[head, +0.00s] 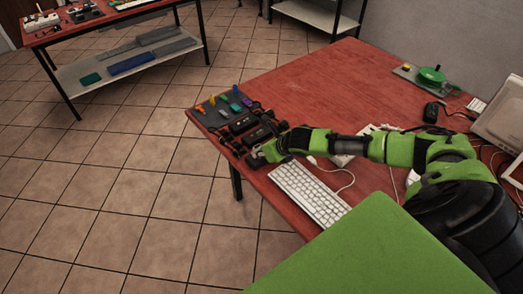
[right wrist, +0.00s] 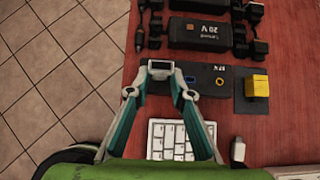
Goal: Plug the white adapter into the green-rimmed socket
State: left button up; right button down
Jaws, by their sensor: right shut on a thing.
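My right gripper (head: 260,155) reaches over the left edge of the red table in the head view. In the right wrist view its two teal fingers (right wrist: 160,80) are shut on a small, pale-edged block with a dark face, which looks like the white adapter (right wrist: 160,67). The block is in front of a dark box (right wrist: 205,79) with an orange ring on its top; whether they touch cannot be told. No green-rimmed socket shows clearly; the fingers and block cover part of the box. My left gripper is not in view.
A black power brick (right wrist: 199,34) lies beyond the dark box, with black plugs and cables around it. A yellow block (right wrist: 257,86) stands to the box's right. A white keyboard (head: 308,193) and a loose white connector (right wrist: 238,150) lie nearer. The table's centre is clear.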

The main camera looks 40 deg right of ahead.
jog(key=shift+f, duration=0.7)
jog(key=shift+s, duration=0.1)
jog(key=c, duration=1.7)
grip_release()
